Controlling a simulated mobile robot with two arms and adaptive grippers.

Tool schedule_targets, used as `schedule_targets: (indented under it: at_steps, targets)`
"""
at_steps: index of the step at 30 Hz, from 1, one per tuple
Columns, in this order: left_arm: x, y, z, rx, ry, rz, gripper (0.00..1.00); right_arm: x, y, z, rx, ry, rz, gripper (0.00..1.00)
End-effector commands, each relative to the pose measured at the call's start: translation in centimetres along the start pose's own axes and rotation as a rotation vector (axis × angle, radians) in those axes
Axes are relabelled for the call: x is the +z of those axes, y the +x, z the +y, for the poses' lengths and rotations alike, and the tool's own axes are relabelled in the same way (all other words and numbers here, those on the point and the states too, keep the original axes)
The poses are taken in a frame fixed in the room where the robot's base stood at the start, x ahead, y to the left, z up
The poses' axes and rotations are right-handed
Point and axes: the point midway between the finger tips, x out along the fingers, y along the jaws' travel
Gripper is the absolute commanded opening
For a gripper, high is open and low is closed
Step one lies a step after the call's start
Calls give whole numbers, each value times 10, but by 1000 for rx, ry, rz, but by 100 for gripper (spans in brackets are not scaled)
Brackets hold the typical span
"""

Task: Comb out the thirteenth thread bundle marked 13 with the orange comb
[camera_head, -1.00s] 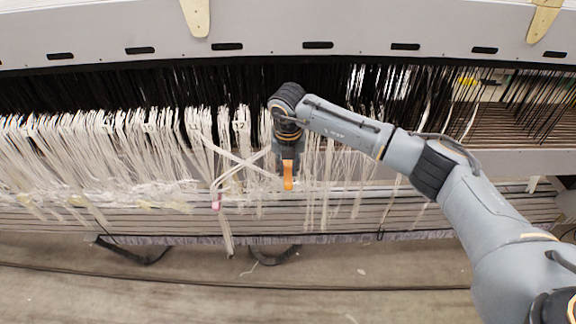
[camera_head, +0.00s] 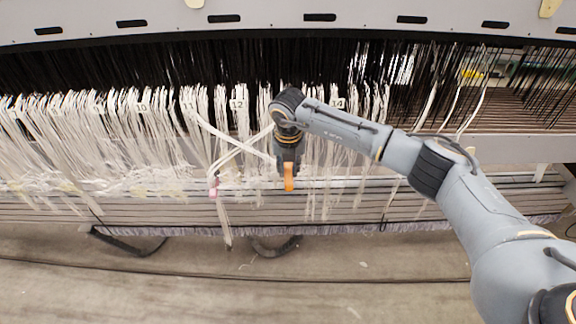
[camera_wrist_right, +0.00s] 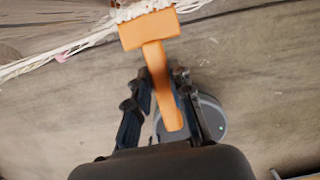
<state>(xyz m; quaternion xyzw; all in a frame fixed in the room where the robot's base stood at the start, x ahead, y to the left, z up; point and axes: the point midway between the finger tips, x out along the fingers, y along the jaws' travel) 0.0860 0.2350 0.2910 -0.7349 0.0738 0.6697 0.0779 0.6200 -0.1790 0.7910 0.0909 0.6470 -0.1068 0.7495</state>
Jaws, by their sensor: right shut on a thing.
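My right gripper (camera_head: 288,168) is in front of the white thread bundles in the head view. It is shut on the orange comb (camera_head: 289,180). In the right wrist view the comb (camera_wrist_right: 155,60) has its handle between the fingers of the right gripper (camera_wrist_right: 165,85). White threads (camera_wrist_right: 140,10) lie at the comb's head; I cannot tell how deep its teeth are in them. Labels 12 (camera_head: 238,104) and 14 (camera_head: 338,103) show on either side of my right wrist. Label 13 is hidden behind my arm. My left gripper is not in view.
White thread bundles (camera_head: 60,140) hang across the left and middle of the loom. A crossing white strand with a pink end (camera_head: 213,188) hangs left of the comb. Grey loom bars (camera_head: 120,208) run below. The floor (camera_head: 300,290) in front looks mostly clear.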

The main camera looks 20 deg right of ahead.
Motion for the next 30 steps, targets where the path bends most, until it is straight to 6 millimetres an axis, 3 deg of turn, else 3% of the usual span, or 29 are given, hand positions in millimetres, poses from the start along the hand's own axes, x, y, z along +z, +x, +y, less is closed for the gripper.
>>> schedule_targets:
  at_steps: [1,4,8,16,24,27,30]
  targets:
    - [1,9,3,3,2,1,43,-2,11,0,0,0,0,0]
    - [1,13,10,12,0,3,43,-2,17,0,1,0,0,0]
    - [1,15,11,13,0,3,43,-3,20,0,1,0,0,0]
    - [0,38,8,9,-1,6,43,-4,48,0,0,0,1,0]
    - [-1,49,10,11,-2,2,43,-5,64,0,-1,1,2,0]
    - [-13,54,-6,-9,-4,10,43,-7,77,0,-1,1,2,0]
    - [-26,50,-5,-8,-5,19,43,-7,78,0,0,1,1,0]
